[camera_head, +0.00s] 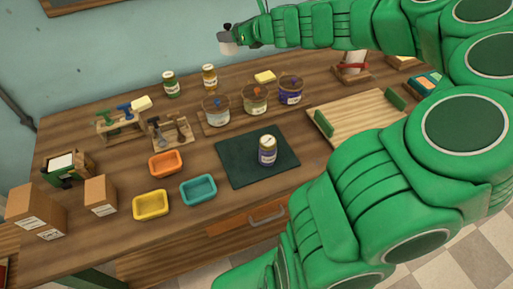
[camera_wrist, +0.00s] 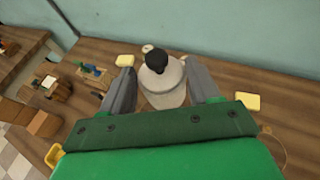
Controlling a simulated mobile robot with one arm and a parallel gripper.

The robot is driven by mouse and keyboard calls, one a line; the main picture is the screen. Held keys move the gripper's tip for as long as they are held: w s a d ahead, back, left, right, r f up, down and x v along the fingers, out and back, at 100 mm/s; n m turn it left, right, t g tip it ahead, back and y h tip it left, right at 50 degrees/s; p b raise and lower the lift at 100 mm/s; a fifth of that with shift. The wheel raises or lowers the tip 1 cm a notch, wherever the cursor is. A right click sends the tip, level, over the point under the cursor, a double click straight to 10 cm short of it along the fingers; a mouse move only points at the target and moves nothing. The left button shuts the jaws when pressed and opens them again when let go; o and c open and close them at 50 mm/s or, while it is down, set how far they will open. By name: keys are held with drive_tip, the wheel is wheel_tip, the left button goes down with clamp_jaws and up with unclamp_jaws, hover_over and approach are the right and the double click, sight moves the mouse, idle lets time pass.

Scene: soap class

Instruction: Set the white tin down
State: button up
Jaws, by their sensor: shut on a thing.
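The white tin (camera_head: 228,45) has a black knob on its lid. It is held high at the back of the workbench, in front of the blue wall, clear of the tabletop in the head view. My gripper (camera_head: 238,38) is shut on it. In the wrist view the tin (camera_wrist: 165,88) sits between the two grey fingers of my gripper (camera_wrist: 160,75), its knob facing the camera. Its lower part is hidden there.
A dark green mat (camera_head: 236,166) bears a labelled jar (camera_head: 268,150). Orange (camera_head: 166,164), yellow (camera_head: 150,205) and teal (camera_head: 198,190) dishes stand left of it. Several jars stand behind. A wooden tray (camera_head: 355,118) with green ends is to the right. Bare wood lies around the mat.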

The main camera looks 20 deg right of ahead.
drive_tip(key=shift+s+d+r+n+g+y, duration=0.45)
drive_tip(key=shift+s+d+n+g+y, duration=1.15)
drive_tip(key=shift+s, duration=2.45)
drive_tip(key=shift+s+d+r+n+g+y, duration=0.65)
drive_tip(key=shift+s+d+n, duration=1.05)
drive_tip(key=shift+s, duration=2.3)
drive_tip(key=shift+m+y, duration=0.25)
drive_tip(key=shift+m, duration=0.15)
drive_tip(key=f, duration=3)
drive_tip(key=shift+d, duration=0.35)
drive_tip(key=o, duration=0.9)
